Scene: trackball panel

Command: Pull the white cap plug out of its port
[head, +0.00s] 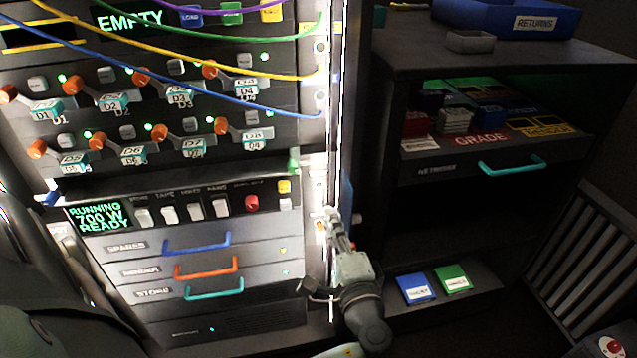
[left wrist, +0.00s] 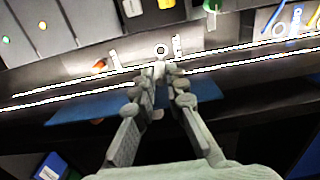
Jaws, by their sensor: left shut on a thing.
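My left gripper (head: 329,218) is at the narrow side edge of the lit rack, low beside the switch row. In the left wrist view, its two fingers (left wrist: 160,76) are closed together on a small white piece (left wrist: 159,67), which looks like the white cap plug. The fingers hide most of it and its port, so I cannot tell whether it is seated or out. My right gripper is not in view.
The rack has orange-knobbed levers, a row of white switches and three drawers with blue (head: 197,246), orange (head: 206,270) and teal (head: 214,292) handles. A blue panel (left wrist: 95,110) lies behind the fingers. A dark cabinet (head: 480,205) stands close at the right.

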